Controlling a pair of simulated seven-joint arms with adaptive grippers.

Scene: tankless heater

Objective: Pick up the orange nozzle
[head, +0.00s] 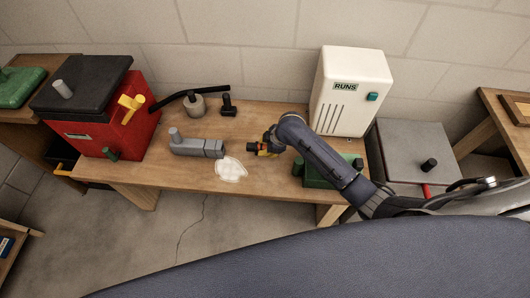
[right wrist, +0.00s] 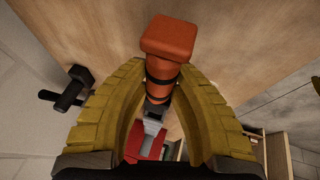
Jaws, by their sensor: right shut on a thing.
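The orange nozzle (right wrist: 168,62) has a squared orange end and dark bands, and it lies between the yellow fingers of my right gripper (right wrist: 163,100) in the right wrist view. My right gripper is shut on it. In the head view the nozzle (head: 253,147) is small and dark reddish at the tip of my right gripper (head: 264,149), over the middle right of the wooden bench (head: 200,185). I cannot tell whether the nozzle touches the bench top. My left gripper does not show in either view.
A grey pipe-shaped part (head: 197,147) and a white patch (head: 230,170) lie left of my right gripper. A white heater unit (head: 350,90) stands behind my arm, near a green item (head: 318,178). A red box with a black lid (head: 100,110) stands at the left.

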